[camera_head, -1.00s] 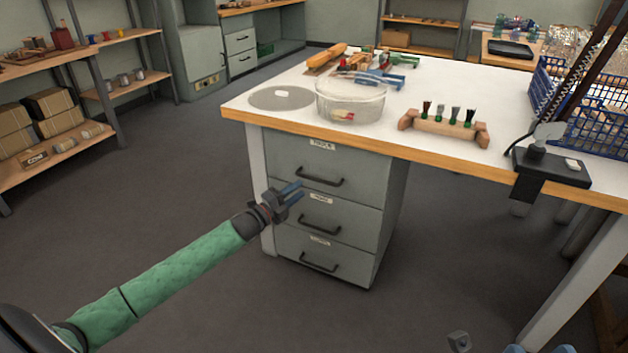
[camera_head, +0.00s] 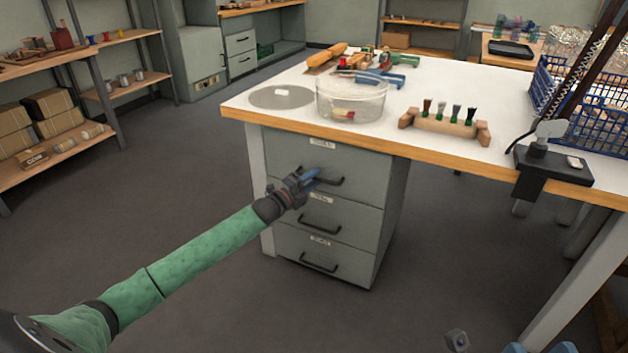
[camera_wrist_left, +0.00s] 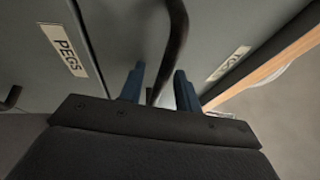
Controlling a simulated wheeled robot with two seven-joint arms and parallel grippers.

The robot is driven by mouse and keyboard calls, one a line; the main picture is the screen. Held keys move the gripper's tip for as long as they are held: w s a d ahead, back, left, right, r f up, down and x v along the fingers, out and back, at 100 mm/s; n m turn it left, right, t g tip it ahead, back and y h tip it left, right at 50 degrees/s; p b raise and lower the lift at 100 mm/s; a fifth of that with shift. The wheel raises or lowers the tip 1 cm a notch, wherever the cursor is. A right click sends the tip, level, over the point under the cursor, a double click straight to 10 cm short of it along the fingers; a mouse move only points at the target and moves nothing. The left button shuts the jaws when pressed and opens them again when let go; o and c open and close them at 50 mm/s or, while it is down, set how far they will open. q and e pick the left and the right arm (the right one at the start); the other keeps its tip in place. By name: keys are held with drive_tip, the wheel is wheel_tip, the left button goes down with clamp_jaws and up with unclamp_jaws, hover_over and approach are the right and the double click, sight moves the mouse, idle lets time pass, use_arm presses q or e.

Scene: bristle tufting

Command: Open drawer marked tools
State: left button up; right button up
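The grey drawer unit under the workbench has three drawers with dark bar handles. The top drawer (camera_head: 345,158) is shut; its small label is blurred in the head view, and its label in the left wrist view (camera_wrist_left: 228,63) is hard to read. The top handle (camera_head: 332,181) shows between the two blue fingers in the left wrist view (camera_wrist_left: 174,50). My left gripper (camera_head: 312,177) is open around that handle, with a gap beside the bar. Blue parts of my right gripper (camera_head: 540,348) show at the bottom edge, mostly cut off.
The middle drawer, labelled PEGS (camera_wrist_left: 64,50), and the bottom drawer (camera_head: 315,258) are shut. The workbench (camera_head: 450,160) above holds a clear bowl (camera_head: 350,100), a wooden brush rack (camera_head: 440,126) and a blue crate (camera_head: 590,115). The floor before the drawers is clear.

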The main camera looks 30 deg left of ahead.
use_arm(q)
drive_tip(key=shift+w+d, duration=0.1)
drive_tip(key=shift+w, duration=0.05)
clamp_jaws()
